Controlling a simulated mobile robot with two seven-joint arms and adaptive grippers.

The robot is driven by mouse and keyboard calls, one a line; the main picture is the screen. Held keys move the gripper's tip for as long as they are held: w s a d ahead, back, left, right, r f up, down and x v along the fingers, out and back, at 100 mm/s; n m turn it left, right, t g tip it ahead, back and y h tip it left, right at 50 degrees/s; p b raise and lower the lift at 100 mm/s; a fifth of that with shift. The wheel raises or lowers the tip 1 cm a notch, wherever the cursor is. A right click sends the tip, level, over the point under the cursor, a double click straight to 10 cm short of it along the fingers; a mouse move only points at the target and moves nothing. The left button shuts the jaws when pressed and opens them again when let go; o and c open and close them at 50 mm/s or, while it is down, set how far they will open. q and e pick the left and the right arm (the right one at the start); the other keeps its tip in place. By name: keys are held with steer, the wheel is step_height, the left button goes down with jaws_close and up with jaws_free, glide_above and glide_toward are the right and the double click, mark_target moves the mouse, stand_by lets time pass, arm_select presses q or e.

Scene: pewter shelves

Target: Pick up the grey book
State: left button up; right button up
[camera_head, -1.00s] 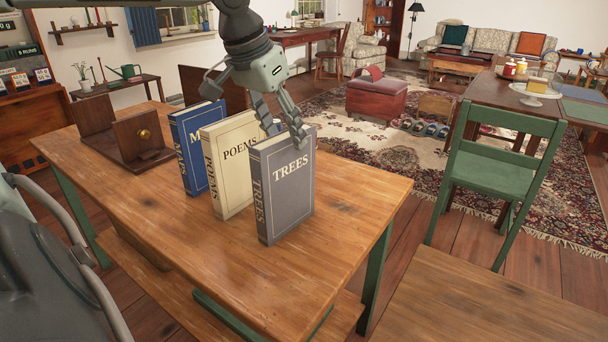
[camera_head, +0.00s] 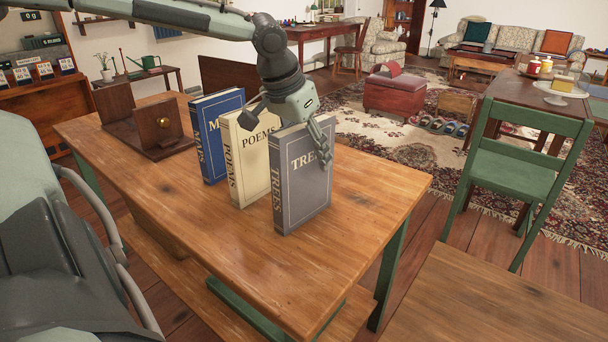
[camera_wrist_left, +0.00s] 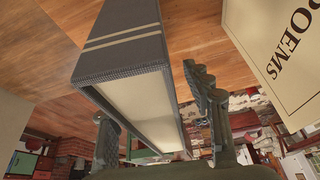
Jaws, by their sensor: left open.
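The grey book (camera_head: 298,188), titled "TREES", stands upright near the front of the wooden table (camera_head: 185,225). My left gripper (camera_head: 296,124) is open at the book's upper part, with one finger in front of its cover and the other partly hidden behind it. In the left wrist view the grey book (camera_wrist_left: 120,55) lies between the two open fingers, with its pale page edges facing the camera. Whether either finger touches it I cannot tell. My right gripper is not in view.
A cream "POEMS" book (camera_head: 252,165) stands close behind the grey one, and a blue book (camera_head: 213,130) stands behind that. A wooden bookend (camera_head: 160,130) sits at the table's far left. The table is clear at the front and right.

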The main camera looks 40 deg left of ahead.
arm_select(q)
steer(key=shift+f+p, duration=0.25)
steer(key=shift+p, duration=0.1)
stand_by(0.3)
steer(key=shift+c, duration=0.5)
jaws_close()
steer(key=shift+r, duration=0.1)
